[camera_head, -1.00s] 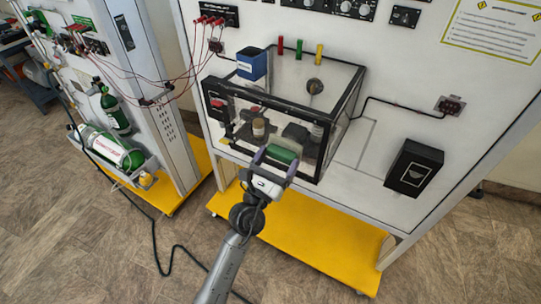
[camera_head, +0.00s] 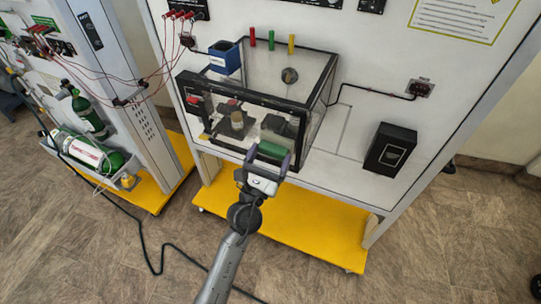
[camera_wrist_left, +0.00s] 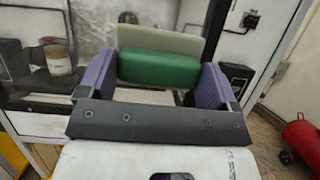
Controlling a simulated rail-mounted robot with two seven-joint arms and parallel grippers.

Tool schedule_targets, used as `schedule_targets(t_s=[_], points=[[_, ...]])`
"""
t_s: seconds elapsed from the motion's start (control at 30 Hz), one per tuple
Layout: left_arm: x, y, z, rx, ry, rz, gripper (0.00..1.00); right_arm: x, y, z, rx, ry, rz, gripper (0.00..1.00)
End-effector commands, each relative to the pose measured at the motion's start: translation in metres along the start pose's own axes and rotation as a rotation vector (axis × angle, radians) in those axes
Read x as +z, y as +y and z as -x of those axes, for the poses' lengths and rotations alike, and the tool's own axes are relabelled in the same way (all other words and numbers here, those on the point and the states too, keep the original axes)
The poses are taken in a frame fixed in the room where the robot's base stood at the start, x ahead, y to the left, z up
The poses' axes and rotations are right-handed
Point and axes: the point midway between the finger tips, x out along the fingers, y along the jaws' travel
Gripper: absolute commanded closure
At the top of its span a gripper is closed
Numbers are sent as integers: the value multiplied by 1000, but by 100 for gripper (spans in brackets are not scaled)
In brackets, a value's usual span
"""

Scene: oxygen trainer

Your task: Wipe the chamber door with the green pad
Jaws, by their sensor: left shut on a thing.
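The green pad (camera_head: 271,149) is held between the fingers of my left gripper (camera_head: 269,156), which is shut on it. In the left wrist view the pad (camera_wrist_left: 158,69) shows a green block with a pale grey-green layer on its far side, between two purple fingers (camera_wrist_left: 157,82). The chamber is a clear box with a black frame, and its door (camera_head: 240,92) faces me. The pad is in front of the door's lower right part. I cannot tell whether it touches the door. My right gripper is not in view.
A beige jar (camera_head: 237,121) stands inside the chamber. A blue box (camera_head: 224,57) sits at its top left. A black box (camera_head: 391,150) is on the panel to the right. Red cables (camera_head: 150,70) hang at the upper left.

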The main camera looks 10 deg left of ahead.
Motion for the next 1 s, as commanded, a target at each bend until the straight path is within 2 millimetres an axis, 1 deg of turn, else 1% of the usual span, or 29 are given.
schedule_targets(t_s=[0.3, 0.67, 1.0], points=[[-1, 26, -1, 0, -1, -3, 34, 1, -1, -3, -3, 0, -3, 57], [-2, 40, -1, 1, 0, -2, 34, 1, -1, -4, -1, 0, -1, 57], [-1, 66, 1, 2, -2, -3, 34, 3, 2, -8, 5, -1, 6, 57]])
